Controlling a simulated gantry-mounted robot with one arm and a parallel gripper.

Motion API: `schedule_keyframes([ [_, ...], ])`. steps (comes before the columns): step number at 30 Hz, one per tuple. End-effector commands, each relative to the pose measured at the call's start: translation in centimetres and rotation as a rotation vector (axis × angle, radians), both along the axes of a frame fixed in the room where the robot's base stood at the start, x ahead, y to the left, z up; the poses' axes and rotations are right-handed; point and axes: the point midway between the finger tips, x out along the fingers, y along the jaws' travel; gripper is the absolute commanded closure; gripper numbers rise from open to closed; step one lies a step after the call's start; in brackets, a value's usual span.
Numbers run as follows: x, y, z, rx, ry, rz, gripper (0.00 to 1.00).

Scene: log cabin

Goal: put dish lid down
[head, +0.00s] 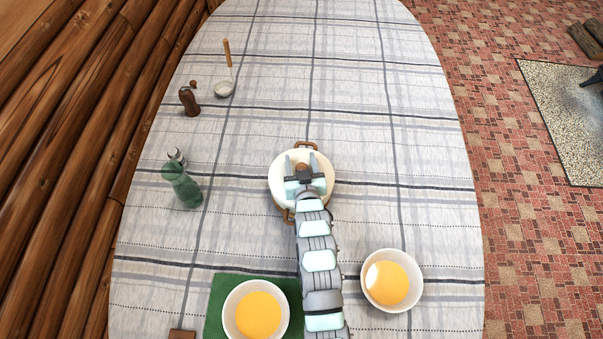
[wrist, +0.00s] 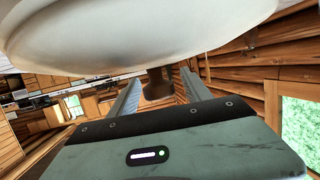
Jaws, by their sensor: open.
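The white dish lid (head: 279,182) with a brown knob (head: 301,167) is at the middle of the table. Brown handles of the dish (head: 306,146) stick out beyond the lid's far and near edges; the lid hides the rest of the dish. My gripper (head: 301,163) is open above the lid, with a finger on each side of the knob. In the wrist view the pale lid (wrist: 130,30) fills the top, and the brown knob (wrist: 157,85) stands between the spread fingers (wrist: 160,88). A gap shows between the knob and each finger.
A bowl with yellow contents (head: 259,311) stands on a green mat (head: 214,305), and another yellow-filled bowl (head: 392,280) is at the right. A green bottle (head: 182,184), brown mill (head: 189,100) and ladle (head: 225,88) are at the left.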

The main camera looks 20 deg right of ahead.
Motion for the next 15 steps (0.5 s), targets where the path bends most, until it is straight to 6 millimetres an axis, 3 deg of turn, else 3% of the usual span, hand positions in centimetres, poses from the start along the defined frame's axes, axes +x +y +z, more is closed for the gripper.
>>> schedule_keyframes([
  [8,0.49,-0.12,-0.28,0.001,0.002,0.0,0.43],
  [15,0.48,-0.12,-0.26,0.001,0.002,0.0,0.62],
])
